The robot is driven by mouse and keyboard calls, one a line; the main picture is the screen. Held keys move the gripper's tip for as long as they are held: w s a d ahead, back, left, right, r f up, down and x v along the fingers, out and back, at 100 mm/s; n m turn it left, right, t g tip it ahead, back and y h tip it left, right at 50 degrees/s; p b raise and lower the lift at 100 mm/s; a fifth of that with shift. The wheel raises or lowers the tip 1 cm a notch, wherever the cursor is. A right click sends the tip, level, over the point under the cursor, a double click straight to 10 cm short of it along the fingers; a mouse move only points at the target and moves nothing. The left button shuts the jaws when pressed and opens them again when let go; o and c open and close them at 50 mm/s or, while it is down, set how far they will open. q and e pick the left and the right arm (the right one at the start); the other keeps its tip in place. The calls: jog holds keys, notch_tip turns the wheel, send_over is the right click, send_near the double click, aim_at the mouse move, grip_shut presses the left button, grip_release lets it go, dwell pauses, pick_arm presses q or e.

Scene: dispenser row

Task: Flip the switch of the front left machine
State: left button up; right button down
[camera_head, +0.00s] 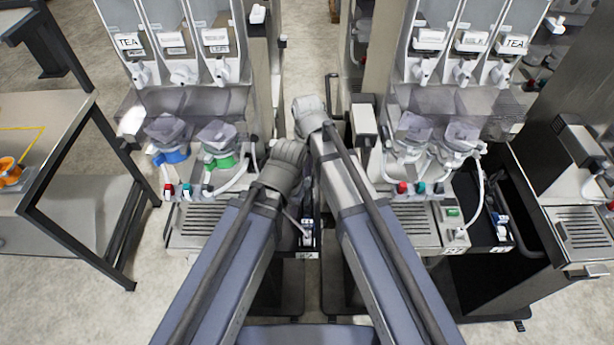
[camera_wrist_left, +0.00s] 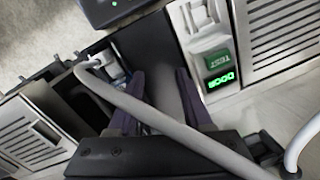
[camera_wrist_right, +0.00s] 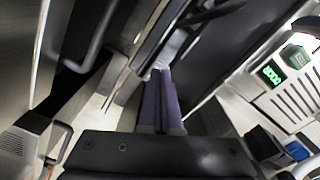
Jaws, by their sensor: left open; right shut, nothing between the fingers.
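A small white-and-blue switch (camera_head: 307,229) sits on a dark strip at the tray's right, close to my left forearm. My left gripper is hidden behind its wrist in the head view; in the left wrist view (camera_wrist_left: 163,88) its fingers are apart, with a pale hose passing in front of them. My right gripper (camera_wrist_right: 160,72) is shut and empty, pointing into the gap between metal panels. Its fingertips touch nothing that I can make out.
The right machine (camera_head: 411,229) has a similar switch (camera_head: 501,226) at its right. A metal table (camera_head: 70,110) stands at the far left. My forearms fill the gap between the machines.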

aim_at(307, 179)
pick_arm(q)
jog(key=shift+f+b, duration=0.95)
pick_arm(e)
jog(key=shift+f, duration=0.95)
pick_arm(q)
jog(key=shift+r, duration=0.2)
pick_arm(e)
jog(key=shift+r, duration=0.2)
notch_tip(307, 179, up, 7)
jog(key=p, duration=0.7)
jog(key=shift+f, duration=0.1)
pick_arm(q)
notch_tip(307, 179, up, 7)
jog(key=shift+f, duration=0.15)
